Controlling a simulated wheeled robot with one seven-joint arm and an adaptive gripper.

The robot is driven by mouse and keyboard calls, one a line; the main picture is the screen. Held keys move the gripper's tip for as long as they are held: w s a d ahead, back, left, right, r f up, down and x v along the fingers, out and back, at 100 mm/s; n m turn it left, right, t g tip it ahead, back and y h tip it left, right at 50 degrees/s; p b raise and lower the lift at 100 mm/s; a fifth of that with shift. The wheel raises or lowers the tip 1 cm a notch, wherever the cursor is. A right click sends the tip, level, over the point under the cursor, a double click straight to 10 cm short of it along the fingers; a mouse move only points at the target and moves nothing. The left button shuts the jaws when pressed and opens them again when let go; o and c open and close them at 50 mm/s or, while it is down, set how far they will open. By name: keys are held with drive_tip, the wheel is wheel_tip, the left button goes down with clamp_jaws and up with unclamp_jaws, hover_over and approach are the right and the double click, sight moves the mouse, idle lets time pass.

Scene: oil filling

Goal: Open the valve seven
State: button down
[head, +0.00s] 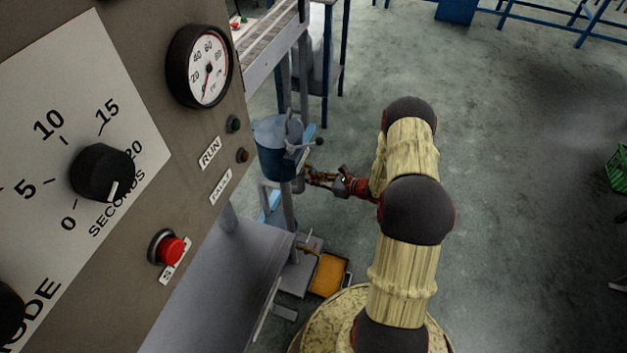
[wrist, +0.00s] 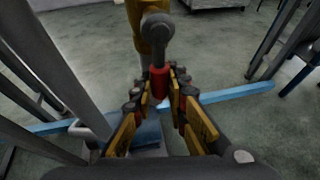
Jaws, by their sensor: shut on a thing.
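In the wrist view, a valve with a red handle (wrist: 159,80) and a grey rounded end (wrist: 157,28) stands in front of a yellow pipe-like part (wrist: 135,18). My gripper (wrist: 158,98) has its fingers on both sides of the red handle and is shut on it. In the head view, my gripper (head: 318,177) reaches left, just below a blue-grey tank (head: 272,150). The valve is too small and covered to make out there. I see no number on it.
A control panel (head: 190,130) with a gauge, a dial and buttons fills the left of the head view. An orange tray (head: 328,275) lies low beside the frame. Grey posts (wrist: 72,65) stand close left of my gripper. The floor on the right is mostly clear.

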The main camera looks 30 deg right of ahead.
drive_tip(key=c, duration=1.7)
unclamp_jaws()
drive_tip(key=shift+c, duration=0.2)
drive_tip(key=v, duration=1.2)
